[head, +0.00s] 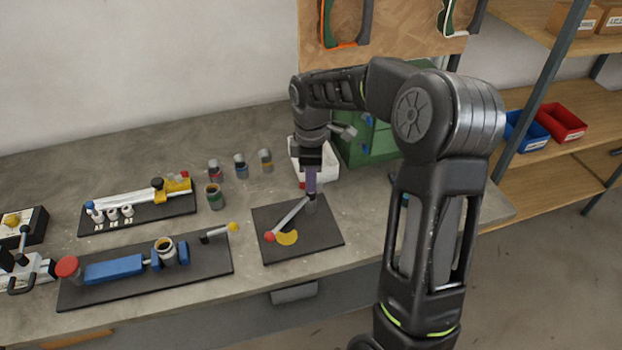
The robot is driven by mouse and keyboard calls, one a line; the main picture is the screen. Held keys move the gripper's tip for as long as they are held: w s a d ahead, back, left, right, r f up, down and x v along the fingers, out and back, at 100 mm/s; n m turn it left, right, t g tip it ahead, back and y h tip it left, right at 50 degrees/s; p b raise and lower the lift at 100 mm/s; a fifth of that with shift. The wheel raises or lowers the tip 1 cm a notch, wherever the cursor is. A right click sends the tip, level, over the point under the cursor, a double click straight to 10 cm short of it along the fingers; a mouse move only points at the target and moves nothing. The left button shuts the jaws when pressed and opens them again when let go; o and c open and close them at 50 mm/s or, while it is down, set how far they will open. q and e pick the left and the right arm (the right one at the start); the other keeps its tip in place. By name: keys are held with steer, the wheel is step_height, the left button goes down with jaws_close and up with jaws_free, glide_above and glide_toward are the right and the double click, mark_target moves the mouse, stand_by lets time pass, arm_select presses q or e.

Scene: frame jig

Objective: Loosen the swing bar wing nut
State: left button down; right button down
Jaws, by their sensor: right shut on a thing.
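The swing bar is a thin grey rod (290,218) with a red ball (269,237) at its near left end. It lies over a black plate (325,235) and a yellow disc (287,238). Its far right end meets a short grey post (312,206). My right gripper (311,190) points down over this post and is shut on the wing nut at its top. The nut is hidden by the jaws and too small to make out. My left gripper is not in view.
A white bin (326,169) and a green box (365,145) stand close behind my right gripper. Several small cans (240,165) stand to the left. The bench front edge is near.

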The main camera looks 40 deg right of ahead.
steer(key=shift+w+n, duration=0.1)
steer(key=shift+n, duration=1.8)
steer(key=c, duration=1.6)
jaws_free()
steer(key=shift+o, duration=0.2)
step_height(320, 180, up, 8)
steer(key=shift+f+b, duration=0.1)
steer(key=shift+b, duration=0.35)
